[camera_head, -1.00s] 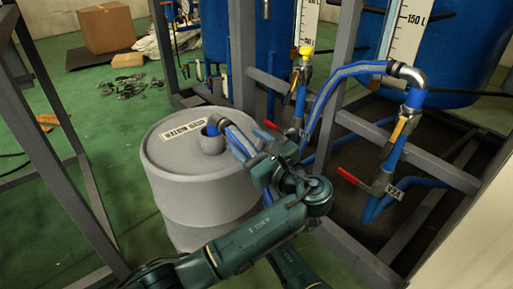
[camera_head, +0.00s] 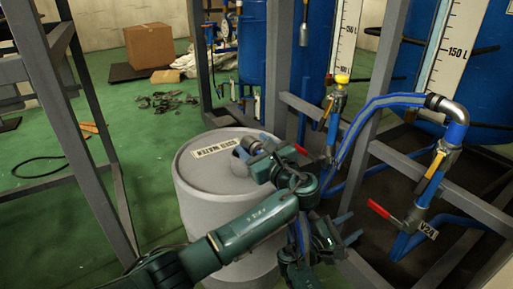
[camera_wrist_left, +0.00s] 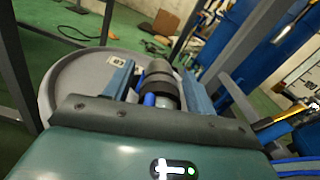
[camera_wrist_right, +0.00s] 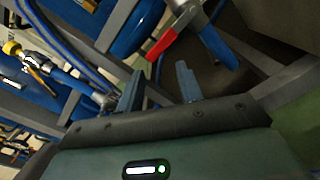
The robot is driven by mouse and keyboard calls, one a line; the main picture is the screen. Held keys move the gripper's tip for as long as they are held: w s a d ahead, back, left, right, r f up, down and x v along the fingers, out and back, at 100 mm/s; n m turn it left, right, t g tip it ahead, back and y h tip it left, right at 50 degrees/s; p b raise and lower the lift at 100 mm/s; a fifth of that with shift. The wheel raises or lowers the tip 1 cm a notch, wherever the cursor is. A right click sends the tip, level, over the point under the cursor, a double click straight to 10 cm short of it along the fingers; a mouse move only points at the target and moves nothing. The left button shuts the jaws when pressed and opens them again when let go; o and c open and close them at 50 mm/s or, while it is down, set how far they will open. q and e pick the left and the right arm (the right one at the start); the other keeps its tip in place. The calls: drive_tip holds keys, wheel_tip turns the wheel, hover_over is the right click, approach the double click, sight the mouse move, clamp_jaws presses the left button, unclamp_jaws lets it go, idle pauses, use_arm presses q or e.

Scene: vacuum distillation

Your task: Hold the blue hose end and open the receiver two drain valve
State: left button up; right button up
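The grey drum (camera_head: 215,210) stands left of the frame, with an opening in its lid. The blue hose end (camera_head: 263,138) is at the opening, mostly hidden by my left gripper (camera_head: 256,152). In the left wrist view a dark-ringed fitting (camera_wrist_left: 160,80) with blue beside it lies between the spread fingers; firm contact does not show. The valve labelled V2A (camera_head: 428,230) has a red handle (camera_head: 378,208) at the right. My right gripper (camera_head: 343,232) is open and empty, below and left of that handle. The right wrist view shows the red handle (camera_wrist_right: 168,40) beyond the fingers (camera_wrist_right: 158,88).
Grey frame posts (camera_head: 365,110) and low beams stand close to both arms. Another valve with a yellow cap (camera_head: 341,79) is behind the grippers. Blue tanks (camera_head: 470,90) stand at the back. A cardboard box (camera_head: 150,46) and clutter lie on the far green floor.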

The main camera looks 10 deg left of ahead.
use_arm(q)
drive_tip(key=c, duration=1.2)
use_arm(e)
drive_tip(key=c, duration=0.5)
drive_tip(key=shift+d+r+m, duration=0.1)
drive_tip(key=shift+d+m, duration=0.1)
drive_tip(key=shift+m, duration=0.1)
drive_tip(key=shift+c, duration=0.6)
drive_tip(key=d+r+m+g, duration=0.1)
drive_tip(key=d+m, duration=0.1)
drive_tip(key=m, duration=0.2)
drive_tip(key=d+r+m+g, duration=0.1)
drive_tip(key=d+m+g, duration=0.1)
drive_tip(key=m, duration=0.2)
drive_tip(key=d+r+m+g, duration=0.1)
drive_tip(key=m, duration=0.2)
drive_tip(key=shift+w+d+m+g, duration=0.3)
drive_tip(key=shift+d+m+g, duration=0.1)
clamp_jaws()
drive_tip(key=m+g+y, duration=0.2)
drive_tip(key=m+y, duration=0.4)
drive_tip(key=m, duration=1)
approach(391, 216)
drive_tip(key=w+a+r, duration=0.1)
drive_tip(key=a+r, duration=0.2)
drive_tip(key=a, duration=0.1)
drive_tip(key=x, duration=1)
drive_tip(key=shift+w+a, duration=0.25)
drive_tip(key=shift+w, duration=0.15)
